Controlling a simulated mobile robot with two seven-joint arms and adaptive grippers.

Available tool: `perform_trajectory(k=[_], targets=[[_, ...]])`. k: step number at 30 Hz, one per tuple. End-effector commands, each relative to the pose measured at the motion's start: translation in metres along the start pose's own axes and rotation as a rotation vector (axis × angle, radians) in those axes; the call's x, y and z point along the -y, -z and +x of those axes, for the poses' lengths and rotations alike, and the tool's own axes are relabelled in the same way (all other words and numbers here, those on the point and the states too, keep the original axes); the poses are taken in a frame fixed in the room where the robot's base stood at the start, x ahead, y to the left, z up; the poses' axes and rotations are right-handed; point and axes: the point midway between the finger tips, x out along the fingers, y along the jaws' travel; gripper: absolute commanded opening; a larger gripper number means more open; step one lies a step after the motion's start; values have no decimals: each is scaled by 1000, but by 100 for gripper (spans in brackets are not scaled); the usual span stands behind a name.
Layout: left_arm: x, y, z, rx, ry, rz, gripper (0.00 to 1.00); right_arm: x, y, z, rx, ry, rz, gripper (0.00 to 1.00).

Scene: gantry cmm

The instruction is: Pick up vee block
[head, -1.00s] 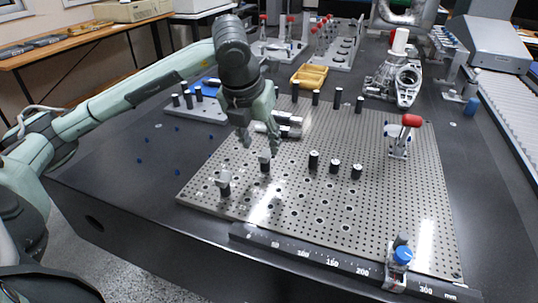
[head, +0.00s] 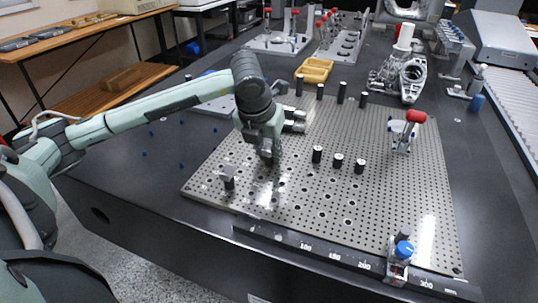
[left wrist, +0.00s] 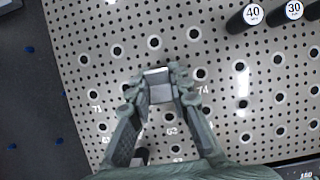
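A small grey vee block (left wrist: 158,84) shows in the left wrist view between the two fingers of my left gripper (left wrist: 160,82). The fingers appear to press on its two sides. In the head view my left gripper (head: 268,157) points down over the perforated plate and hides most of that block. A second small grey block on a dark round base (head: 228,178) stands on the plate to the left and nearer the front edge. My right gripper is not in view.
Several dark pins with white tops, such as one pin (head: 317,154), stand right of the gripper. A red-handled clamp (head: 403,135) is farther right. A ruler bar (head: 330,257) runs along the front. The plate (head: 300,215) is clear towards the front.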

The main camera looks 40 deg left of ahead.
Motion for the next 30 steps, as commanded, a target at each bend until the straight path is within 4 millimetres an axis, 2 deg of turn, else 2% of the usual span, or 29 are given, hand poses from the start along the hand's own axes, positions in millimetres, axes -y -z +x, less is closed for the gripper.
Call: perform_trajectory(k=[1,3,17,23,26,30], targets=[[0,0,0,0,0,0,8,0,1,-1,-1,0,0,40],[0,0,0,0,0,0,0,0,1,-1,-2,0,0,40],[0,-2,-4,2,0,0,0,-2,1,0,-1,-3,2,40],[0,-10,-21,5,1,0,0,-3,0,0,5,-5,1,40],[0,-16,-36,6,2,0,0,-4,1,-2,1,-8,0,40],[-25,-12,-54,3,-7,-2,0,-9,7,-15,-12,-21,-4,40]])
